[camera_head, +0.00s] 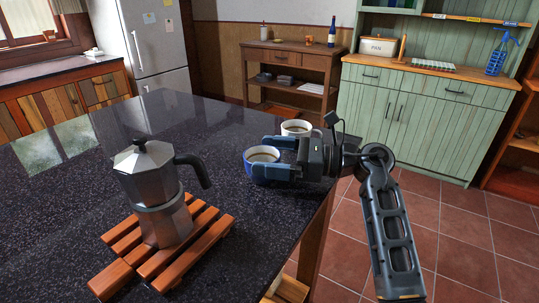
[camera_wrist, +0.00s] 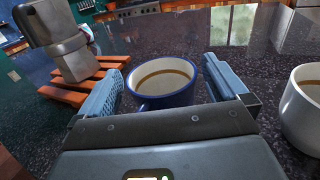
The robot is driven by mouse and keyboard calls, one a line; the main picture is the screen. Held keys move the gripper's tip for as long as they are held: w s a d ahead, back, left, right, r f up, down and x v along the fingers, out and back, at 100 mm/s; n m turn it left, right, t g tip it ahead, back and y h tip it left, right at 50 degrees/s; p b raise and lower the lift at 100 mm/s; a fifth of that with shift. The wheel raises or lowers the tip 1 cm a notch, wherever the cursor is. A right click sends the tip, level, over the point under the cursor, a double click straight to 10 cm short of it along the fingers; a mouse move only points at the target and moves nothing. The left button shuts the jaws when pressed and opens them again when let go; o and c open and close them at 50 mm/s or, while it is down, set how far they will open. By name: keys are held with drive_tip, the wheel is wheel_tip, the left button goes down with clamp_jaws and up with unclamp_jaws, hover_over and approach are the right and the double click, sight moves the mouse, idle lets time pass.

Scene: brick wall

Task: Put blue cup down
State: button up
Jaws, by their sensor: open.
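The blue cup (camera_head: 262,161) has a pale inside with a brown drink in it. It stands upright at the right side of the dark speckled countertop (camera_head: 95,190). In the wrist view the blue cup (camera_wrist: 163,84) is between my gripper's two fingers, with a gap to the right finger; contact on the left is unclear. My gripper (camera_head: 265,157) is open around the cup, reaching in from the right. The cup's lower part is partly hidden by the gripper.
A white cup (camera_head: 296,127) with a dark drink stands just behind my gripper; it also shows at the right of the wrist view (camera_wrist: 302,108). A metal moka pot (camera_head: 150,185) stands on a wooden slatted trivet (camera_head: 120,272) to the left. The counter's back left is clear.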

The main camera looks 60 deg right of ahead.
drive_tip(key=b+v, duration=0.1)
drive_tip(key=v, duration=1)
drive_tip(key=shift+s+d, duration=0.1)
drive_tip(key=shift+s, duration=0.2)
